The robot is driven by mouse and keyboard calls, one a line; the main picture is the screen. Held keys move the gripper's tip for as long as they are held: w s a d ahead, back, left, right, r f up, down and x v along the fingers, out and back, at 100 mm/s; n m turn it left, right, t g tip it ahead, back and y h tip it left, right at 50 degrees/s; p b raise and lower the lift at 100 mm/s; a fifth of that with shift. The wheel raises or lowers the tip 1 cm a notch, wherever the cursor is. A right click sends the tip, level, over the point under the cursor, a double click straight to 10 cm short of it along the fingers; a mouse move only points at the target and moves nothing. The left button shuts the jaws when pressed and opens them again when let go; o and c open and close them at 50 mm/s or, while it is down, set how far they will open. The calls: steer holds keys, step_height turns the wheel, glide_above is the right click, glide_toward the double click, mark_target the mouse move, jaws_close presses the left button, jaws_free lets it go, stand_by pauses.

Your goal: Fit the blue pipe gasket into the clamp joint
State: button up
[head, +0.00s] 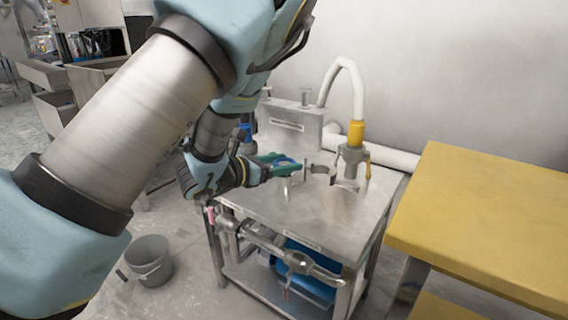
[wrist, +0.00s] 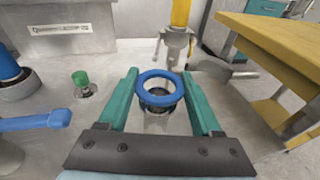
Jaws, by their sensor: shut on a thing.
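The blue pipe gasket (wrist: 160,78) is a round ring held between the two green fingers of my gripper (wrist: 160,92). In the head view my gripper (head: 279,163) is above the metal table, and the gasket (head: 285,164) shows as a blue patch between its fingers. The clamp joint (head: 322,172) appears as a small grey metal ring just right of the fingertips. In the wrist view a metal fitting lies below and behind the gasket, partly seen through its hole. The gap between gasket and clamp joint cannot be judged exactly.
A fixture with a yellow collar (head: 356,134) and white hose stands on the metal table (head: 330,215), beyond the clamp. A green-capped knob (wrist: 81,78) and blue handle (wrist: 35,124) stand left in the wrist view. A yellow table (head: 490,225) is at right.

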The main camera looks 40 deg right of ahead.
steer(key=shift+f+b, duration=1.1)
steer(key=shift+b, duration=0.15)
steer(key=o, duration=1.4)
steer(key=a, duration=0.3)
steer(key=a+r, duration=0.1)
steer(key=a, duration=0.3)
steer(key=a+r, duration=0.1)
steer(key=a, duration=0.2)
steer(key=shift+a, duration=0.3)
